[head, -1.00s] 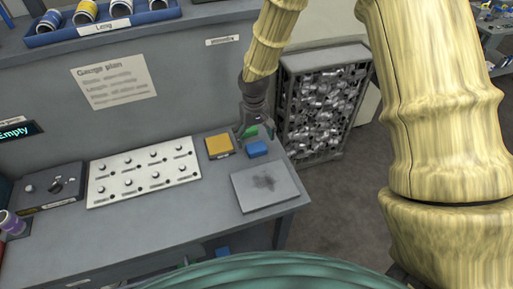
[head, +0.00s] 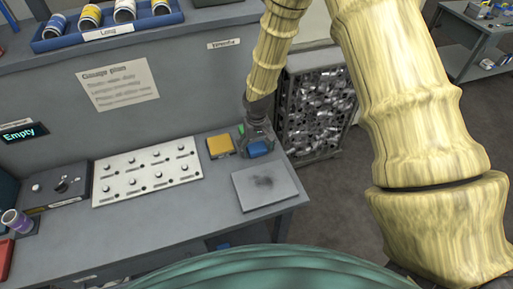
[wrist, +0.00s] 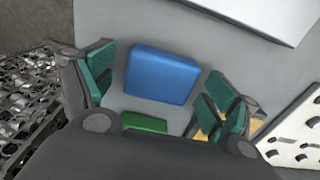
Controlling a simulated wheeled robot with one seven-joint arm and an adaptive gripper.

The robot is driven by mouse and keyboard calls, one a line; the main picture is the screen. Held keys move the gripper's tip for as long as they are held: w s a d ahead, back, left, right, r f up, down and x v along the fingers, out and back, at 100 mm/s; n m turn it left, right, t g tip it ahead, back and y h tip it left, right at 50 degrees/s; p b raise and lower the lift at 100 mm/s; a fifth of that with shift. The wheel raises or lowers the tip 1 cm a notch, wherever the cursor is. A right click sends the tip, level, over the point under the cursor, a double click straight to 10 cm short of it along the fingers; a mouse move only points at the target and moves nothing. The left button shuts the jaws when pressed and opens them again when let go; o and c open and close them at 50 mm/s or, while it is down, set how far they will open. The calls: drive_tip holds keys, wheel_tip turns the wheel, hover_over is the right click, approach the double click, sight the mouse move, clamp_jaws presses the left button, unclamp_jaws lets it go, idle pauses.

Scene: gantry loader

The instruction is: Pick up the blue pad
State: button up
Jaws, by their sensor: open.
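The blue pad (head: 258,149) lies on the grey bench top near its right end. In the wrist view the blue pad (wrist: 162,74) is a rounded block lying between and a little beyond my two teal-padded fingers. My gripper (wrist: 158,88) is open and empty, with a finger apart from the pad on each side. In the head view my gripper (head: 256,140) is low over the pad and covers part of it.
A green pad (wrist: 145,122) sits beside the blue one, partly hidden by my gripper. A yellow pad (head: 220,146) lies to the left. A grey plate (head: 264,186) lies in front. A bin of metal parts (head: 318,110) stands right of the bench.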

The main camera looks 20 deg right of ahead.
sight(256, 148)
drive_tip(key=shift+c, duration=0.5)
drive_tip(key=c, duration=0.9)
drive_tip(key=shift+r, duration=0.1)
drive_tip(key=shift+r+b, duration=0.8)
drive_tip(key=shift+r, duration=0.05)
drive_tip(key=shift+s+a+r+b, duration=0.25)
drive_tip(key=shift+s+r+b, duration=0.1)
drive_tip(key=shift+r+b, duration=0.35)
drive_tip(key=s+a+b, duration=0.1)
drive_tip(key=s+a, duration=0.1)
drive_tip(key=s, duration=0.2)
drive_tip(key=s+a+r+b, duration=0.1)
drive_tip(key=s+a+b, duration=0.1)
drive_tip(key=s+a, duration=0.1)
drive_tip(key=s+a+b, duration=0.1)
drive_tip(key=s+a, duration=0.1)
drive_tip(key=s, duration=0.4)
drive_tip(key=shift+a+r+b, duration=0.35)
drive_tip(key=shift+a, duration=0.05)
